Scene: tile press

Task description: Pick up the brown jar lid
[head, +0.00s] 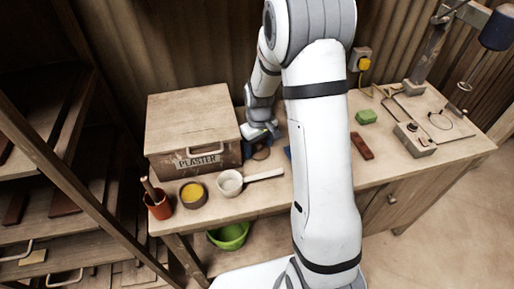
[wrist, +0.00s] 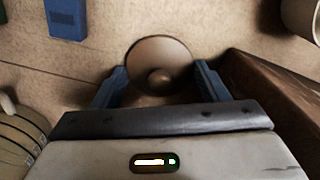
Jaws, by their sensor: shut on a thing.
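The brown jar lid (wrist: 158,52) is a round disc with a small knob, seen in the wrist view between my gripper's blue fingertips. My gripper (wrist: 161,84) is shut on it, one finger at each side. Whether the lid touches the bench top is hard to tell. In the head view my gripper (head: 260,145) is low over the bench, just right of the plaster box, and the lid is mostly hidden by my arm there.
The plaster box (head: 195,125) stands close beside my gripper; its brown side (wrist: 265,95) fills the wrist view's right. A blue block (wrist: 66,18) lies nearby. A white ladle (head: 231,182), yellow-filled pot (head: 193,194) and red cup (head: 158,206) stand in front. A red-brown bar (head: 362,146) lies right.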

